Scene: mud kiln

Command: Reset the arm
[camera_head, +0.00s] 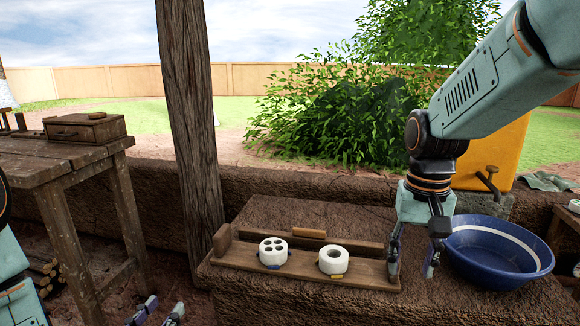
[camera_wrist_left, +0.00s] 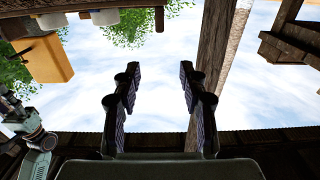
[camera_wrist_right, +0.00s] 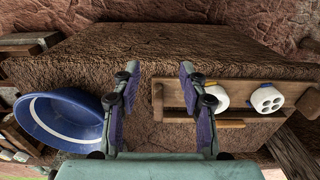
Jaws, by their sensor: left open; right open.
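My right gripper (camera_head: 413,272) is open and empty at the right end of the wooden board, left of the blue basin; it also shows in the right wrist view (camera_wrist_right: 158,72). My left gripper (camera_head: 160,312) is low at the bottom edge of the head view, left of the ledge, with only its fingertips showing. In the left wrist view the left gripper (camera_wrist_left: 158,75) is open and empty, with sky between its fingers.
A wooden board (camera_head: 365,273) on the mud ledge holds a white holed cylinder (camera_head: 273,251) and a white ring-shaped cylinder (camera_head: 333,261). A blue basin (camera_head: 497,262) stands right of it. A wooden post (camera_head: 187,110) and table (camera_head: 40,160) stand left.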

